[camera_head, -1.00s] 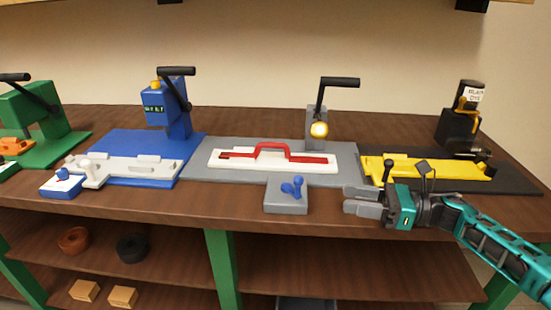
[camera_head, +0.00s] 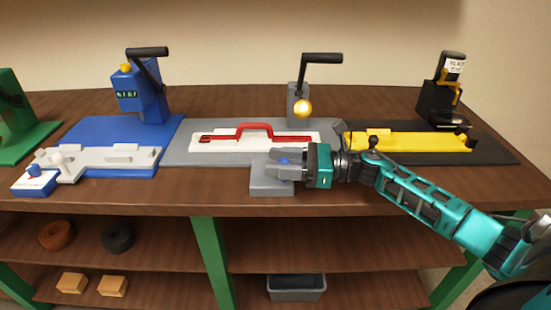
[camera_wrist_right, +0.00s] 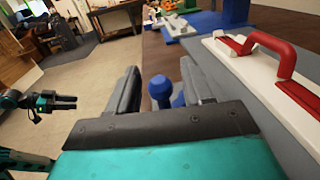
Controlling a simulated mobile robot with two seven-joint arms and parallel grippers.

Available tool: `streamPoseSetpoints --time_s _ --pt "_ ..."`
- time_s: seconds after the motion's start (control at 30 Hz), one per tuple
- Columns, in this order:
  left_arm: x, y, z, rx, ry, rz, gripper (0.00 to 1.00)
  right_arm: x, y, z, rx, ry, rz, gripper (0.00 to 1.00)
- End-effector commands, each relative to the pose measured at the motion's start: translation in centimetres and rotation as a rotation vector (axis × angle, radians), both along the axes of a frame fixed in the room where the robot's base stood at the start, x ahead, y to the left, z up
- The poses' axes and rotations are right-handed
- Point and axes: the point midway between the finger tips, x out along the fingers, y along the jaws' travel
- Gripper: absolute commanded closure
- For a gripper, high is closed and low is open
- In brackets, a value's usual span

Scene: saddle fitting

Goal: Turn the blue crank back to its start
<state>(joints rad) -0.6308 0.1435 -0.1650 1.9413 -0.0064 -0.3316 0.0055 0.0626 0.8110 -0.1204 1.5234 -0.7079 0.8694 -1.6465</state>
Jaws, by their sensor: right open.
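The small blue crank (camera_head: 284,160) sits on a grey block at the front edge of the grey station. My right gripper (camera_head: 272,166) is open at the block, reaching in from the right. In the right wrist view the blue crank's round knob (camera_wrist_right: 160,87) stands between the two open fingers (camera_wrist_right: 160,78), with a gap on each side. Part of the crank is hidden by the fingers in the head view. My left gripper (camera_wrist_right: 64,103) shows small at the left of the right wrist view, away from the bench; its jaw state is unclear.
Behind the block lies a white plate (camera_head: 215,155) with a red handle (camera_head: 256,127). The blue station (camera_head: 95,130) is to the left, the yellow and black station (camera_head: 400,140) to the right. A shelf below holds rings, wooden blocks and a grey bin (camera_head: 296,290).

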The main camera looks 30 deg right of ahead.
Motion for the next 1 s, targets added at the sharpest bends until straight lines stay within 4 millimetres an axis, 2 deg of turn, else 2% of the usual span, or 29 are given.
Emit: streamPoseSetpoints --time_s 0.13,0.43,0.9,1.0 --pt "0.09 0.18 0.18 0.003 0.000 0.003 0.57 0.63 0.83 0.01 0.000 0.000 0.001 0.49" --pt "0.53 0.24 0.36 0.004 -0.006 0.004 0.57 0.74 0.96 -0.04 -0.001 0.001 0.000 0.49" --pt "0.44 0.18 0.31 0.004 -0.004 0.003 0.57 0.70 0.95 -0.03 0.000 0.001 0.000 0.94" --pt "0.30 0.16 0.22 0.003 -0.002 0.003 0.57 0.70 0.95 -0.03 0.000 0.001 0.001 1.00"
